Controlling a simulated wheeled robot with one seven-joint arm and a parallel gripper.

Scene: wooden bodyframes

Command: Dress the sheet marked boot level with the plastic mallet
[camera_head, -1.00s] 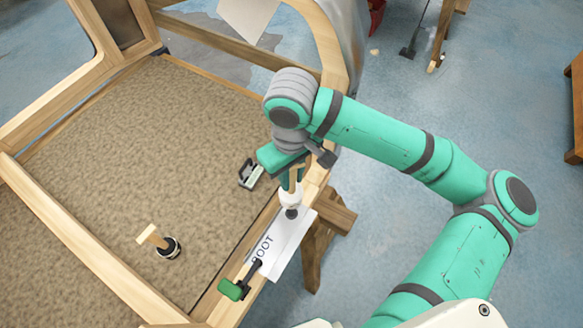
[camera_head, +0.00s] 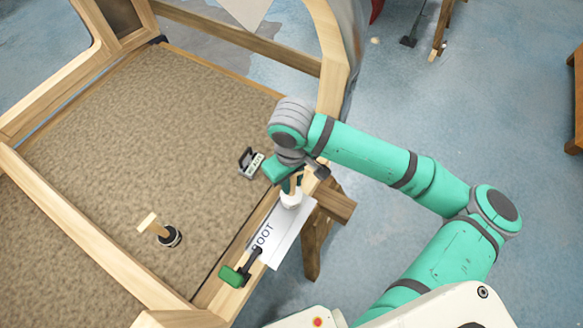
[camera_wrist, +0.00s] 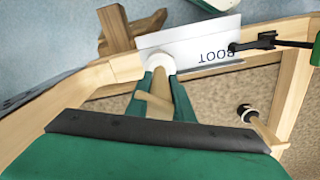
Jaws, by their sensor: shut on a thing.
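The white sheet marked BOOT (camera_head: 282,236) lies along the wooden rail at the front right, overhanging its outer edge. It also shows in the wrist view (camera_wrist: 190,42). My gripper (camera_head: 289,184) is shut on the plastic mallet, whose white head (camera_head: 291,199) is over the sheet's far end. In the wrist view the green fingers (camera_wrist: 163,97) hold its wooden handle, and the white head (camera_wrist: 160,61) overlaps the sheet's edge. I cannot tell whether the head touches the sheet. A green-handled clamp (camera_head: 233,276) is at the sheet's near end.
Wooden frame posts (camera_head: 335,60) rise behind my arm.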

